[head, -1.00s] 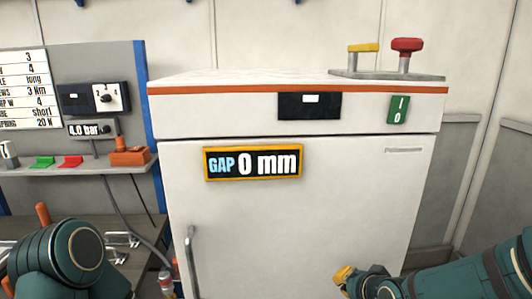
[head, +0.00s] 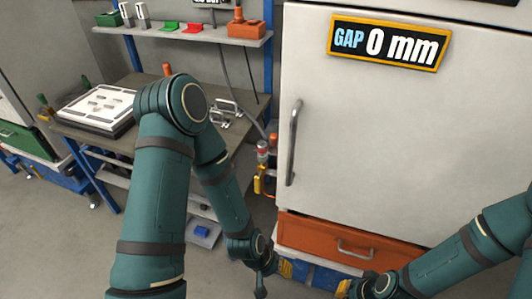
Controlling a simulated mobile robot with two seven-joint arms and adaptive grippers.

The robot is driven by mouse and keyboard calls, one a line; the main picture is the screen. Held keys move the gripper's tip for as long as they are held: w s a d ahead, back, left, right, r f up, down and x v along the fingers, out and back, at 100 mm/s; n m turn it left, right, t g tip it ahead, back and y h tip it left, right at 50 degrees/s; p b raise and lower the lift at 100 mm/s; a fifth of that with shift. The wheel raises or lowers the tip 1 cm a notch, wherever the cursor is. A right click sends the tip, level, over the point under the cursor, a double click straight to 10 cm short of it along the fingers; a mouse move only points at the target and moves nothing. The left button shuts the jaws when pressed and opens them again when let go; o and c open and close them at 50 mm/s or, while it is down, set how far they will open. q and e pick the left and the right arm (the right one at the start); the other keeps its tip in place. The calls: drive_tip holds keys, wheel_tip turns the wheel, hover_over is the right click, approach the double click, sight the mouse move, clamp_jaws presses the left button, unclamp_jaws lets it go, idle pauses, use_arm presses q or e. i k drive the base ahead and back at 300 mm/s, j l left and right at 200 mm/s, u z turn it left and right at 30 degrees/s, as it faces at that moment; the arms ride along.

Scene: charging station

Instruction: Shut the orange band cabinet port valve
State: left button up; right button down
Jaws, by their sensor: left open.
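The white cabinet (head: 370,130) fills the right half of the head view; its orange band is out of frame now. At its left side, a hose meets a fitting with a red part (head: 263,147). Below it is brass pipework with a small yellow handle (head: 258,186), which seems to be the port valve; its exact setting is too small to tell. My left gripper (head: 274,279) is open and empty, low in front of the cabinet and below the valve, apart from it. My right gripper (head: 345,289) is at the bottom edge, partly cut off; its jaws are unclear.
The cabinet has a vertical door handle (head: 294,142), a "GAP 0 mm" sign (head: 388,43) and an orange drawer (head: 325,240) below. A workbench (head: 150,92) with a white fixture plate (head: 95,105) stands left. A shelf (head: 190,32) holds small blocks. Grey floor shows at far left.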

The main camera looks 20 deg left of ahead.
sight(257, 178)
drive_tip(key=u, duration=0.75)
